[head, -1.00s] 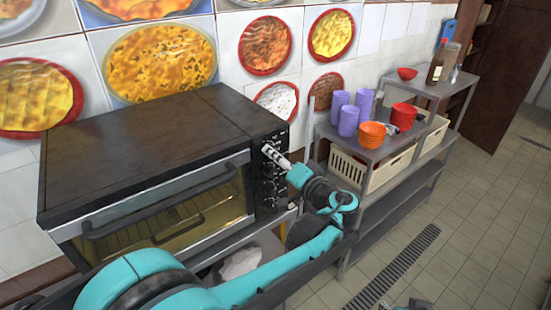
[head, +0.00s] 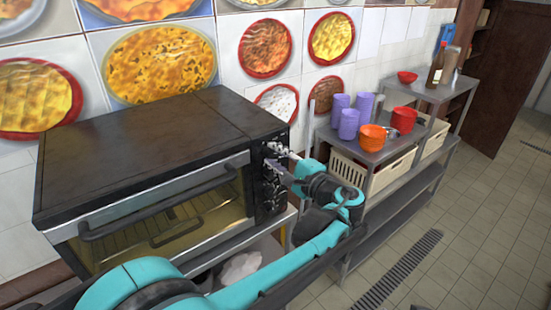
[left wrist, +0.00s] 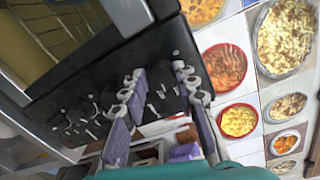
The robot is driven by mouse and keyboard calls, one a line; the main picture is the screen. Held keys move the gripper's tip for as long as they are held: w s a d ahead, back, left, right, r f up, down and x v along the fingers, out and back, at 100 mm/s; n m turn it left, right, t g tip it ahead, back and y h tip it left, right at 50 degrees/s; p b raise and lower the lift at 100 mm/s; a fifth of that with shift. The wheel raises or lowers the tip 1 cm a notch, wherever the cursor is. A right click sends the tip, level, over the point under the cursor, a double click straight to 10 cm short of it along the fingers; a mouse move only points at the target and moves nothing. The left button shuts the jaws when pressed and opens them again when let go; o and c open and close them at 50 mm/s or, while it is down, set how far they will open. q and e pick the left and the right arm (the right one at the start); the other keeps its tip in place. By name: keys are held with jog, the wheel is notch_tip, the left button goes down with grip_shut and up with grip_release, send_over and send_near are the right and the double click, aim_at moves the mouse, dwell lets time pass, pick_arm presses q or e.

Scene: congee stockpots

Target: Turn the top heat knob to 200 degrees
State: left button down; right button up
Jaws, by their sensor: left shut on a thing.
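The black oven (head: 150,135) stands on the left, with its column of dark heat knobs on the right-hand front panel. My left gripper (head: 271,157) is at the top of this panel, with its two fingers one above the other. In the left wrist view, the fingers of my left gripper (left wrist: 158,88) are shut on the top heat knob (left wrist: 164,98), one on each side. The lower knobs (left wrist: 80,118) show to the left, apart from the fingers. The knob's dial marks are too small to read. My right gripper is not in view.
A metal shelf unit (head: 355,152) stands right of the oven, close to my left arm. It holds purple cups (head: 349,124), orange bowls (head: 372,137), red bowls (head: 403,119) and cream baskets (head: 349,172). The tiled floor on the right is clear.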

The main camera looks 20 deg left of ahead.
pick_arm(q)
jog(key=m, duration=0.4)
jog(key=shift+r+b, duration=0.1)
jog(key=shift+b, duration=0.2)
jog(key=shift+w+m+g, duration=0.1)
jog(key=shift+m+g, duration=0.2)
jog(key=shift+m, duration=0.1)
jog(key=c, duration=1.2)
grip_release()
jog(key=shift+o, duration=0.2)
jog(key=f+v, duration=0.1)
jog(key=v, duration=1.1)
jog(key=shift+r, duration=0.25)
jog(key=shift+d, duration=0.1)
